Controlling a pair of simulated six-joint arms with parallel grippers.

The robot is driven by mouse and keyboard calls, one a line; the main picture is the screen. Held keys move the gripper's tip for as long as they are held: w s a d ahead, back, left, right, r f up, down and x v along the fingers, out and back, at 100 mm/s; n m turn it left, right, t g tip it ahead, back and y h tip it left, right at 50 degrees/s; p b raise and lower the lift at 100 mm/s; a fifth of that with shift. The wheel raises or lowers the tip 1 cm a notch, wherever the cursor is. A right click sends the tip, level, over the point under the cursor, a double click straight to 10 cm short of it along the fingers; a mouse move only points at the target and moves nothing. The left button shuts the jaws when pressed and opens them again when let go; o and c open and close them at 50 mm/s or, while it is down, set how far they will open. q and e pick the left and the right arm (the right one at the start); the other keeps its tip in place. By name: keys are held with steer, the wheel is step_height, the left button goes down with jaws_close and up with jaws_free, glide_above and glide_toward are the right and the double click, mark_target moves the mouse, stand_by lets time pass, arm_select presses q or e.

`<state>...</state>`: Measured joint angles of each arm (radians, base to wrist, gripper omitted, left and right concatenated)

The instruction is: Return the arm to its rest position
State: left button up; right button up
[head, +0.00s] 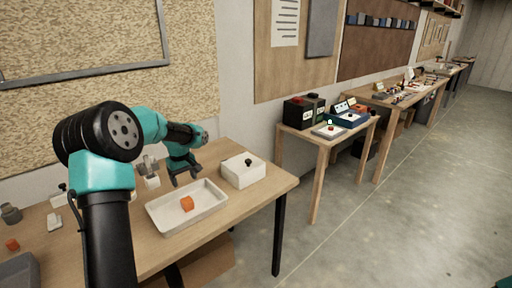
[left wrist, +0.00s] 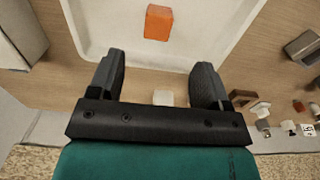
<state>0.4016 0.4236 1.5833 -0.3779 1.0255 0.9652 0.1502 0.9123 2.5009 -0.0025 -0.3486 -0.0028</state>
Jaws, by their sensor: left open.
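My left arm comes in from the left in the head view, its teal and black links over the wooden table. My left gripper (head: 185,180) is open and empty, above the far edge of the white tray (head: 160,229). In the left wrist view the two fingers of the left gripper (left wrist: 158,85) stand apart with nothing between them. An orange cube (head: 187,204) lies in the tray, apart from the fingers; it also shows in the left wrist view (left wrist: 158,22). My right gripper is in neither view.
A white box with a black knob (head: 243,170) stands right of the tray. A grey container (head: 20,272) and a small red-orange piece (head: 12,245) are at the table's left. A pinboard wall (head: 110,60) rises behind. Other tables (head: 330,137) stand farther right beyond open floor.

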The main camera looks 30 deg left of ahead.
arm_select(q)
steer(key=w+d+f+m+h, duration=0.1)
steer(key=d+f+m, duration=0.1)
steer(key=d+f, duration=0.45)
steer(key=w+d+f+m+t+h, duration=0.1)
steer(key=d+f+m, duration=0.15)
steer(key=d, duration=0.65)
steer(key=w+d+f+m+h, duration=0.1)
steer(key=d+f+m, duration=0.1)
steer(key=d+f, duration=0.45)
steer(key=s+d+f+m, duration=0.2)
steer(key=s+d+f, duration=0.5)
steer(key=s+f, duration=0.2)
steer(key=s+d+f+m, duration=0.3)
steer(key=s+d+f, duration=0.4)
steer(key=s, duration=0.5)
steer(key=shift+s+d+f+h, duration=0.4)
steer(key=shift+f, duration=0.45)
